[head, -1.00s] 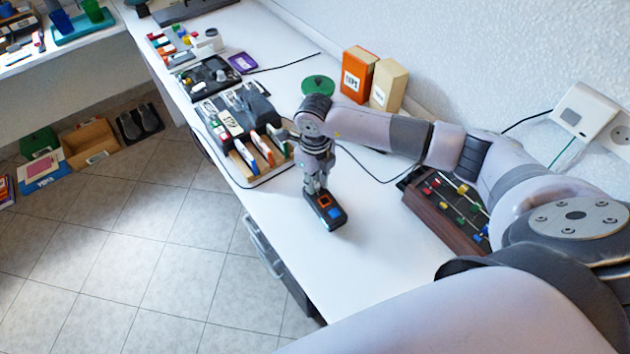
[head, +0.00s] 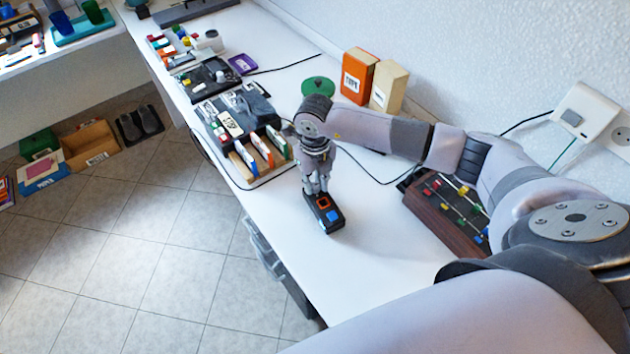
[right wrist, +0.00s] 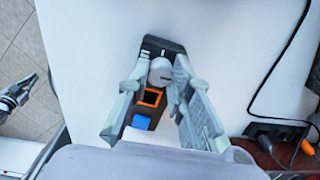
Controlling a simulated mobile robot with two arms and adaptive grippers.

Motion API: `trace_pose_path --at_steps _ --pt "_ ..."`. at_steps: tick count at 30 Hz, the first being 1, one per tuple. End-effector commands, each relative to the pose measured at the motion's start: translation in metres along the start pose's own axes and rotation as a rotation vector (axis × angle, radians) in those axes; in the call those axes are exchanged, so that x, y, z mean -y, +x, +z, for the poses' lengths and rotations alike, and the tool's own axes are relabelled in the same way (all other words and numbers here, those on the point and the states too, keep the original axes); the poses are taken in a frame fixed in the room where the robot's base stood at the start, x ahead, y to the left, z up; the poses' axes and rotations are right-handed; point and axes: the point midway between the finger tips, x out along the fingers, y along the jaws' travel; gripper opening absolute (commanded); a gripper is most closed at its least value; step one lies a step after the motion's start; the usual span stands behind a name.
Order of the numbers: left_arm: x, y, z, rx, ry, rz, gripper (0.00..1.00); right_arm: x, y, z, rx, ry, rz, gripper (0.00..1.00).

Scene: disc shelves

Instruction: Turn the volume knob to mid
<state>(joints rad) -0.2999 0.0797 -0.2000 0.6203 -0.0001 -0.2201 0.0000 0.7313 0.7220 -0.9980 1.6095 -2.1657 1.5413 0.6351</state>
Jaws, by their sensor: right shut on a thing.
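A small black device (head: 327,216) with an orange-framed square and a blue button lies on the white counter. Its round grey knob (right wrist: 160,72) shows in the right wrist view at the device's far end. My right gripper (head: 317,192) points down over that end, its fingers shut on the knob from both sides. It also shows in the right wrist view (right wrist: 159,78). The knob's pointer is too small to read, and in the head view the fingers hide the knob. What looks like my left gripper (right wrist: 18,92) shows at the left edge of the right wrist view, over the floor.
A wooden-sided mixer panel (head: 452,212) with coloured sliders lies to the right. A rack of upright coloured cases (head: 262,150) stands behind on the left. An orange box (head: 358,76) and a tan box (head: 388,87) stand by the wall. A black cable crosses the counter. The counter's front is clear.

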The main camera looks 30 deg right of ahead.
Motion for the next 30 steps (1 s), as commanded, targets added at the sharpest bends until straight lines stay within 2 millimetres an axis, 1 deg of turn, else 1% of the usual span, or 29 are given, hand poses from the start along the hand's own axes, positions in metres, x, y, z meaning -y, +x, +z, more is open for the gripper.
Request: trace_pose_path --at_steps 2,3,12,20,23,26,30 --pt "0.0 0.0 0.0 0.0 0.0 0.0 0.0 0.0 0.0 0.0 0.001 -0.001 0.0 0.0" --pt "0.0 0.0 0.0 0.0 0.0 0.0 0.0 0.0 0.0 0.0 0.001 -0.001 0.001 0.22" --pt "0.0 0.0 0.0 0.0 0.0 0.0 0.0 0.0 0.0 0.0 0.0 -0.001 0.0 0.41" --pt "0.0 0.0 0.001 0.001 0.0 0.0 0.0 0.0 -0.001 0.0 0.0 -0.001 0.0 0.41" --pt "0.001 0.0 0.002 0.002 0.0 -0.001 0.0 0.0 -0.005 0.001 0.001 -0.001 0.0 0.41" --pt "0.001 0.0 0.001 0.001 0.0 -0.001 0.0 0.0 -0.018 0.001 0.004 -0.002 0.002 0.41" --pt "0.0 0.0 0.001 0.001 0.0 0.0 0.0 0.0 -0.048 0.002 0.006 -0.001 0.001 0.41"
